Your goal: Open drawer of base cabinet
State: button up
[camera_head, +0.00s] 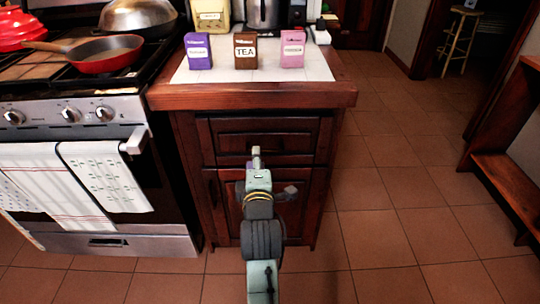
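My gripper (256,153) is in front of the drawer's lower middle. The arm hides part of the door and my gripper covers the place where a drawer handle might be. I cannot tell whether the fingers are open or touching the drawer.
Purple (198,51), brown tea (245,50) and pink (292,49) boxes stand on the countertop. The stove (80,120) with hanging towels (103,178) is close on the left. Tiled floor (400,220) is free on the right, before a wooden bench (505,185).

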aim_at(267, 151)
jog(key=shift+g+h, duration=0.4)
jog(key=w+d+f, duration=0.1)
jog(key=w, duration=0.2)
jog(key=w+f+p, duration=0.1)
jog(key=w+f, duration=0.1)
jog(key=w, duration=0.1)
jog(key=w+d+f, duration=0.1)
jog(key=w+f, duration=0.1)
jog(key=w, duration=0.1)
jog(key=shift+w+d, duration=0.35)
jog(key=shift+w, duration=0.05)
jog(key=shift+c, duration=0.4)
grip_shut()
